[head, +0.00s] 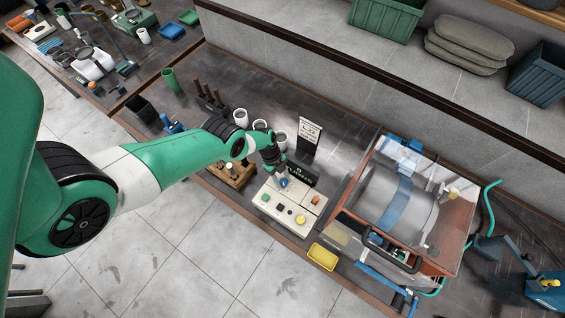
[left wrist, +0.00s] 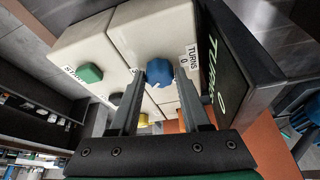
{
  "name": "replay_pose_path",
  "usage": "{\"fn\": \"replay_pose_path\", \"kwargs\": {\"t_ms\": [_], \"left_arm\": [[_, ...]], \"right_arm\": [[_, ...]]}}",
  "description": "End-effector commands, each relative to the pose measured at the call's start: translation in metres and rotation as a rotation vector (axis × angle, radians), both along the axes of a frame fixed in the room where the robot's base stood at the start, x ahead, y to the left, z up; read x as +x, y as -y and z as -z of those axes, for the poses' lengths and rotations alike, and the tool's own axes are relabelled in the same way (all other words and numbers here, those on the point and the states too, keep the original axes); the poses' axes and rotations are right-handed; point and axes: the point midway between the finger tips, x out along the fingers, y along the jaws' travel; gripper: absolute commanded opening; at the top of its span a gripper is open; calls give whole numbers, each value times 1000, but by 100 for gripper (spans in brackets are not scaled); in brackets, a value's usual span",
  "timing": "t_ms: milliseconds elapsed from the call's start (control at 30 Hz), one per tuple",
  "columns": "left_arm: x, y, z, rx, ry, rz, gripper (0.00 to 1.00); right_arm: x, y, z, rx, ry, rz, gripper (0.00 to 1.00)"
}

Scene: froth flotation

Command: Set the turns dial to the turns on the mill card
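The mill card (head: 309,138) stands upright behind the control box in the head view; its large print looks like "L-22", and its smaller lines are too small to read. The cream control box (head: 288,205) carries the blue turns dial (left wrist: 159,72), whose label reads "TURNS 0". The dark display (left wrist: 222,80) beside it also reads "TURNS 0". My left gripper (head: 280,176) is over the box, with its fingers pointing at the dial. In the left wrist view the fingertips lie on either side of the dial, with a slight gap. My right gripper is not in view.
The box also has a green button (left wrist: 89,73) and a yellow knob (head: 300,219). A clear-covered mill (head: 400,205) stands to the right, and a yellow tray (head: 322,257) lies in front. White cups (head: 240,117) and a wooden rack (head: 232,176) are close on the left.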

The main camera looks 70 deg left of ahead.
Motion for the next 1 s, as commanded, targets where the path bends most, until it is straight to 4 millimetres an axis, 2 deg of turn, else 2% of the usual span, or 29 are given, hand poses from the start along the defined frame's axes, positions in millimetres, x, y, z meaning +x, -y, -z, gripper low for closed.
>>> {"fn": "replay_pose_path", "kwargs": {"t_ms": [33,100,133,400,533,767,1000], "left_arm": [[0,0,0,-1,0,-1,58],[0,0,0,-1,-1,-1,70],[0,0,0,-2,0,-1,72],[0,1,-1,-4,-1,-3,72],[0,1,-3,-3,0,-40,72],[-3,3,-4,-4,0,-250,72],[-4,5,1,-3,-1,-532,72]], "right_arm": [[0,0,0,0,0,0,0],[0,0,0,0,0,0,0],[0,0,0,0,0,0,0],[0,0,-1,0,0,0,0],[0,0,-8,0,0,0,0],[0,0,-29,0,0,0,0],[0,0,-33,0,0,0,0]]}}
